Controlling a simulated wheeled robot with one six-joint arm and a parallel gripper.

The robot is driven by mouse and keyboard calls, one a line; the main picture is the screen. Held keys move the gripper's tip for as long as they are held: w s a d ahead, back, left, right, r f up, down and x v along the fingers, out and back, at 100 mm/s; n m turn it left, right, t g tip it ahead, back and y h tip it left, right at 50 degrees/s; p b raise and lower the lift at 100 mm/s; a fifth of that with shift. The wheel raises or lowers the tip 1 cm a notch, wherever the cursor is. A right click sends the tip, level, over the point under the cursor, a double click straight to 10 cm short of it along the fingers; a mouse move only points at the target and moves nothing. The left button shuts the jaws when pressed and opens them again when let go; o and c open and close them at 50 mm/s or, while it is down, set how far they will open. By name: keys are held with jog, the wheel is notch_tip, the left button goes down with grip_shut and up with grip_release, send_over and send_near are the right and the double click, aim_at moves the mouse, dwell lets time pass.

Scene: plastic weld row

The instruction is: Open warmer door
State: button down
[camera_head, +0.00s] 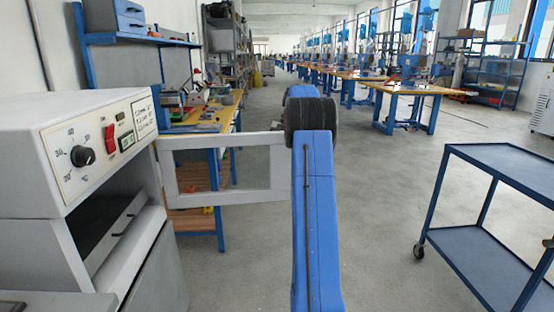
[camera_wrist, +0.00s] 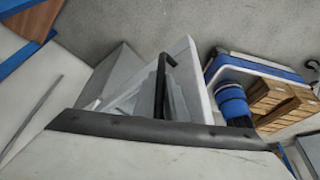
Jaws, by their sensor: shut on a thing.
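The warmer (camera_head: 75,150) is a white box on the left in the head view, with a dial and a red switch on its front panel. Its door (camera_head: 228,198), a white frame around a clear window, stands swung far out from the front, and the dark chamber shows. My blue arm covers the door's free edge and hides my gripper in the head view. In the wrist view my gripper (camera_wrist: 160,100) is shut at the black door handle (camera_wrist: 166,82); its fingertips are hard to make out.
A blue trolley (camera_head: 490,160) stands at the right. A workbench with tools (camera_head: 205,118) is behind the door. Several wooden tables (camera_head: 400,88) line the back right. The grey floor (camera_head: 385,200) between my arm and the trolley is clear.

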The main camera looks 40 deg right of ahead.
jog(key=shift+w, duration=0.3)
jog(key=c, duration=1.8)
grip_release()
jog(key=shift+r, duration=0.1)
